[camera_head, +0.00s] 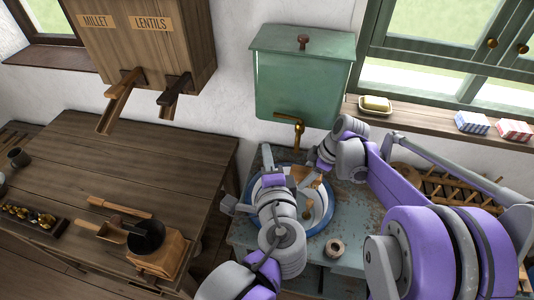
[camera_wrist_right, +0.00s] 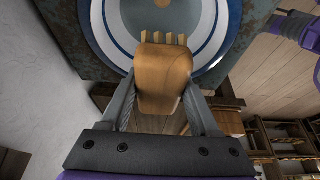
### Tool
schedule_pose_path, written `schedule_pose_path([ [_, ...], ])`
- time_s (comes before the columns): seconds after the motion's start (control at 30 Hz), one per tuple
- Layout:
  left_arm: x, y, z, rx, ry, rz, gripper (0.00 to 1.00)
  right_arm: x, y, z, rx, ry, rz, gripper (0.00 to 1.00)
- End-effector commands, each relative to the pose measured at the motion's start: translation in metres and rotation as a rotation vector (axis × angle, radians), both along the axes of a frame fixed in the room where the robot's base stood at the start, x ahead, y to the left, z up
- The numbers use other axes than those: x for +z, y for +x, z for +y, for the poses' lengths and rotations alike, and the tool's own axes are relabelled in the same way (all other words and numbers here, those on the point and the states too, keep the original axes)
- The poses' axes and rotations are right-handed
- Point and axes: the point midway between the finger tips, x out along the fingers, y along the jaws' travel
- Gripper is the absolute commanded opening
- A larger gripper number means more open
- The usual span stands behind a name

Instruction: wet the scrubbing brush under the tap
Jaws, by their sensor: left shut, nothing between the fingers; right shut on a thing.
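The scrubbing brush (camera_head: 313,177) has a wooden body and pale bristles. In the right wrist view the brush (camera_wrist_right: 165,78) is between the fingers of my right gripper (camera_wrist_right: 163,92), which is shut on it. In the head view my right gripper (camera_head: 312,186) is over the blue-rimmed white basin (camera_head: 327,213), below the brass tap (camera_head: 297,124). The tap is on the front of a green water tank (camera_head: 303,82). No running water can be made out. My left gripper (camera_head: 275,180) is over the basin's left part, shut and empty; its fingertips are hard to make out.
The basin sits on a worn blue-grey stand (camera_head: 245,236) with a small twine-like roll (camera_head: 334,248). A wooden table (camera_head: 160,160) at left carries a grinder (camera_head: 158,250). A soap dish (camera_head: 375,104) is on the windowsill. Both arms crowd the basin.

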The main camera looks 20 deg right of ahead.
Motion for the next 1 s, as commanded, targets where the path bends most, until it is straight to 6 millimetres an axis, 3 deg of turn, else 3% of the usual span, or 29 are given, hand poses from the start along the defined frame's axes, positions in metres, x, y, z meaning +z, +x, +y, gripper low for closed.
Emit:
schedule_pose_path([
  [0.7, -0.002, -0.001, 0.000, 0.000, 0.000, 0.002, 0.00, 0.000, -0.057, 0.004, -0.001, 0.001, 0.000, 0.18],
  [1.0, -0.002, 0.000, 0.000, 0.000, 0.000, 0.002, 0.00, 0.000, -0.064, 0.005, -0.001, 0.001, 0.000, 0.18],
])
